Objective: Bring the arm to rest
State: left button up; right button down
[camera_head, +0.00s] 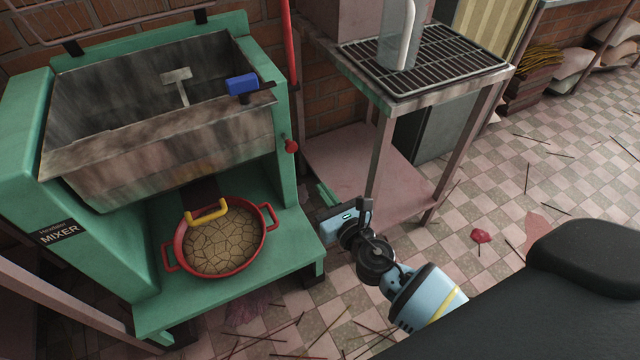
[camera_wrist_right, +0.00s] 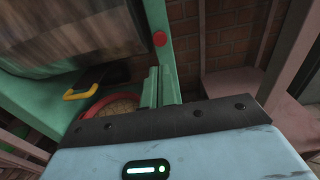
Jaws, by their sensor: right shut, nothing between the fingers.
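My right arm (camera_head: 410,290) reaches in from the lower right in the head view. Its gripper (camera_head: 324,194) is in front of the mixer's right side, beside the grated table's leg. The right gripper's green fingers also show in the right wrist view (camera_wrist_right: 160,88), shut and with nothing held. In the head view the gripper appears clear of the pan and the table, though its exact gap to the table leg is hard to judge. My left gripper is not in view.
The green mixer (camera_head: 262,300) has a steel trough with a blue handle (camera_head: 242,84). A red pan (camera_head: 224,272) of cracked brown material, with a yellow handle (camera_head: 207,211) over it, sits on its base. A grated table (camera_head: 470,82) stands at right. Sticks litter the tiled floor (camera_head: 470,190).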

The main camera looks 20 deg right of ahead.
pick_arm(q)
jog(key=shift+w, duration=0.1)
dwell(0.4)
